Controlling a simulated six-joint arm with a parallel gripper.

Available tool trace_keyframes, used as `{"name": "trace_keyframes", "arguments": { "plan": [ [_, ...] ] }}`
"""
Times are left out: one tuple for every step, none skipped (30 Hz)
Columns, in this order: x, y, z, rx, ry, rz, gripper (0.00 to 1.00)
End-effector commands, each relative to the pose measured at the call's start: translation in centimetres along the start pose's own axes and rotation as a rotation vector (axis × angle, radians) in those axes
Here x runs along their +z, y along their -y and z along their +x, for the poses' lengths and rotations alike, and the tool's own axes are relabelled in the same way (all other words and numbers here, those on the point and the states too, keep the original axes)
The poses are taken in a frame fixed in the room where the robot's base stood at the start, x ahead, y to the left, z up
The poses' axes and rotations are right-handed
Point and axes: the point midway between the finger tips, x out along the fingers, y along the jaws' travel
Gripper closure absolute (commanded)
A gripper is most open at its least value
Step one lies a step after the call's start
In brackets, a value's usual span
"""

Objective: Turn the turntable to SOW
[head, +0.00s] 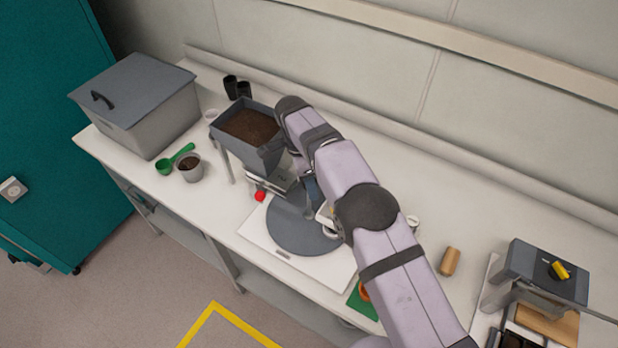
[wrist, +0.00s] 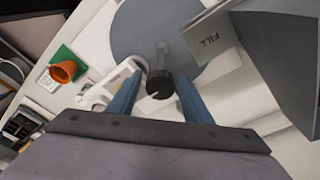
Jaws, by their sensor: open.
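The turntable is a flat dark grey disc (head: 298,228) on a white base plate (head: 283,255); it also shows in the wrist view (wrist: 190,22). A post with a dark round knob (wrist: 160,88) stands up from the disc and also shows in the head view (head: 309,212). My gripper (head: 312,188) is open over the disc. In the wrist view its two blue fingers (wrist: 159,82) stand on either side of the knob; contact cannot be told. A grey plate marked FILL (wrist: 222,42) shows beside the disc. No SOW marking is readable.
A soil hopper (head: 238,147) stands over the disc's far left edge, with a red knob (head: 260,197) below. A soil pot (head: 191,174), green scoop (head: 167,165) and lidded bin (head: 150,110) are left. A cork cylinder (head: 450,262) and a yellow-knobbed device (head: 528,268) are right.

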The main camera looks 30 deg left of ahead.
Motion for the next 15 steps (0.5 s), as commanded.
{"name": "trace_keyframes", "arguments": {
  "plan": [
    [0.0, 0.0, -0.2, -0.001, 0.000, 0.000, 0.55],
    [-0.1, 0.0, -0.4, -0.001, 0.000, 0.000, 0.55],
    [-0.1, 0.0, -0.7, -0.001, 0.000, 0.000, 0.55],
    [-0.1, 0.0, -0.9, -0.002, 0.000, 0.000, 0.55],
    [-0.2, 0.0, -1.1, -0.002, 0.000, 0.000, 0.55],
    [-0.2, 0.1, -1.5, -0.002, 0.000, -0.001, 0.55],
    [-0.2, 0.1, -1.8, -0.002, 0.000, -0.001, 0.55],
    [-0.3, 0.1, -2.1, -0.002, 0.000, -0.001, 0.55],
    [-0.3, 0.1, -2.4, -0.002, 0.000, -0.001, 0.55],
    [-0.4, 0.1, -2.7, -0.002, 0.000, -0.001, 0.55],
    [-0.4, 0.1, -2.8, -0.003, 0.000, -0.001, 0.55],
    [-0.5, 0.1, -3.1, -0.003, 0.000, -0.001, 0.55],
    [-0.5, 0.1, -3.4, -0.002, 0.000, -0.001, 0.55],
    [-0.5, 0.1, -3.6, -0.002, 0.000, -0.001, 0.55],
    [-0.6, 0.1, -4.0, -0.003, 0.001, -0.001, 0.55]
  ]
}}
